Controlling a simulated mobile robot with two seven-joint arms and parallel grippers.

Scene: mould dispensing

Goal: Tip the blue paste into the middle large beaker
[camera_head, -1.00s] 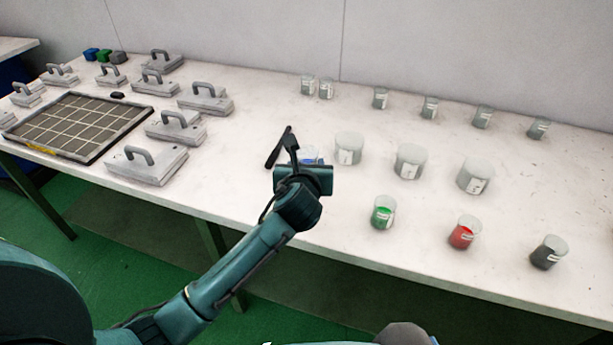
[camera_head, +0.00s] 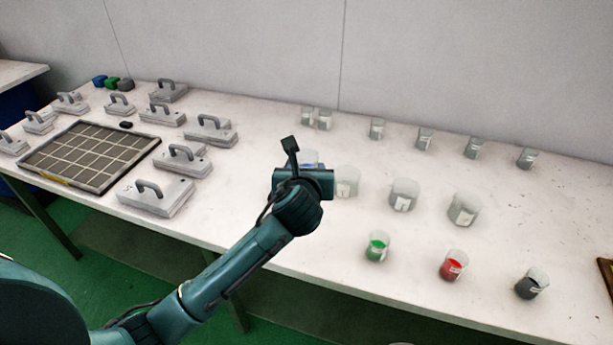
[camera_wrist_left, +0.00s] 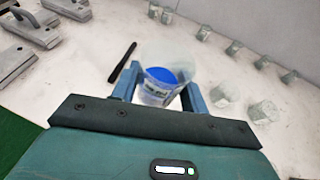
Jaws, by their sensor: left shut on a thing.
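My left gripper (camera_head: 304,172) is shut on a small clear beaker of blue paste (camera_wrist_left: 165,80). In the left wrist view the beaker sits between the two fingers, with the blue paste inside it. The middle large beaker (camera_head: 404,194) stands on the table to the gripper's right. It is clear, with a white label. The left large beaker (camera_head: 347,181) is between them, close to the gripper. My right gripper is not in view.
The right large beaker (camera_head: 464,209) stands further right. Small beakers of green (camera_head: 377,247), red (camera_head: 453,265) and dark paste (camera_head: 531,284) stand near the front edge. Several small beakers line the back. A grid tray (camera_head: 90,155) and handled blocks fill the left.

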